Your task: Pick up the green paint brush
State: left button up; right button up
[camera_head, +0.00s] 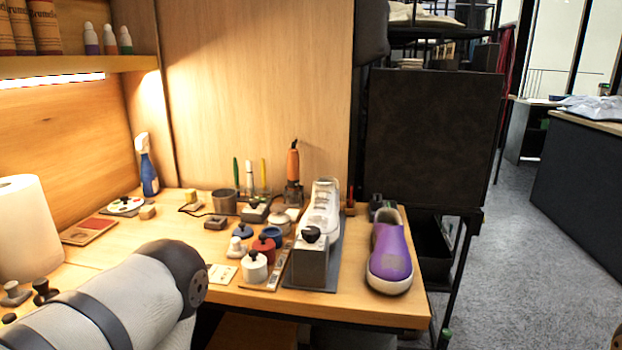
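A slim green paint brush (236,172) stands upright at the back of the wooden table, by the rim of a grey cup (224,201). I cannot tell whether its lower end is in a holder. A white upright tool (248,177) and a yellow one (263,174) stand just to its right. A link of my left arm fills the lower left, well in front of the brush. Neither of my grippers shows.
A purple sneaker (390,258) sits near the table's right edge, beside a white shoe form (321,212). Several small pots, including a red one (264,249), crowd the middle. A blue spray bottle (147,167) and a paper roll (27,228) stand left.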

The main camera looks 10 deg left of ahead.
aim_at(236, 173)
jog(key=i+u, duration=0.75)
jog(key=i+l+u, duration=0.15)
jog(key=i+u, duration=0.25)
jog(key=k, duration=0.25)
jog(key=u, duration=1.95)
jog(key=l+u, duration=0.15)
jog(key=u, duration=0.75)
jog(key=j+z, duration=0.1)
jog(key=z, duration=0.3)
jog(key=j+z, duration=0.1)
jog(key=z, duration=0.65)
jog(key=j+z, duration=0.15)
jog(key=z, duration=0.2)
jog(key=l+z, duration=0.1)
jog(key=z, duration=0.35)
jog(key=i+z, duration=0.15)
jog(key=z, duration=0.3)
jog(key=l+z, duration=0.1)
jog(key=z, duration=0.35)
jog(key=i, duration=0.05)
